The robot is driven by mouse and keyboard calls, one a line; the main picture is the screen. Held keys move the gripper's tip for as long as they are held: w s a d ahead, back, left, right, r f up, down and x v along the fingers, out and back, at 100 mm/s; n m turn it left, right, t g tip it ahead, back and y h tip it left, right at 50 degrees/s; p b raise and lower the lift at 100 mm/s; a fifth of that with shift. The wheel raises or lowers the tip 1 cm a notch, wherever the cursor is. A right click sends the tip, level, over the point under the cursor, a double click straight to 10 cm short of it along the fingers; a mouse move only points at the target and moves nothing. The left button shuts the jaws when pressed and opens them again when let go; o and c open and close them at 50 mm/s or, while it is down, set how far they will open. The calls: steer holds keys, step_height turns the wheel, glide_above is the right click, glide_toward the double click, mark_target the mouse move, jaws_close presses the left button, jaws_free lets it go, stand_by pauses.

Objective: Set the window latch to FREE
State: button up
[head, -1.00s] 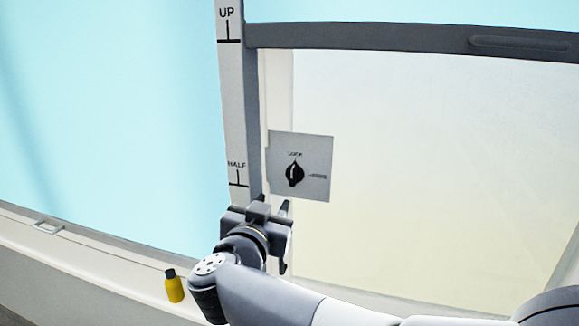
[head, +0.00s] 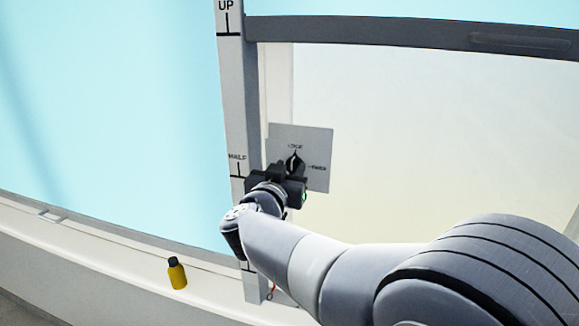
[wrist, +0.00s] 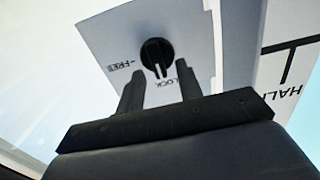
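The window latch is a black rotary knob (head: 294,162) on a grey plate (head: 318,150) marked LOCK above and FREE to the right in the head view. The knob's white pointer mark is toward LOCK; the knob also shows in the wrist view (wrist: 157,54), where the plate appears upside down. My gripper (wrist: 159,86) is open, its two fingers pointing at the plate just short of the knob, with the knob roughly between them. In the head view my gripper (head: 288,170) hides the lower part of the knob. Contact with the knob cannot be told.
A grey post (head: 239,110) with UP and HALF marks stands left of the plate. A dark rail (head: 400,33) crosses above it. A yellow bottle (head: 177,274) stands on the sill at lower left. The pale pane right of the plate is clear.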

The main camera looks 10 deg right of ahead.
steer(key=shift+w+d, duration=0.2)
steer(key=shift+w, duration=0.15)
steer(key=shift+c, duration=0.2)
jaws_close()
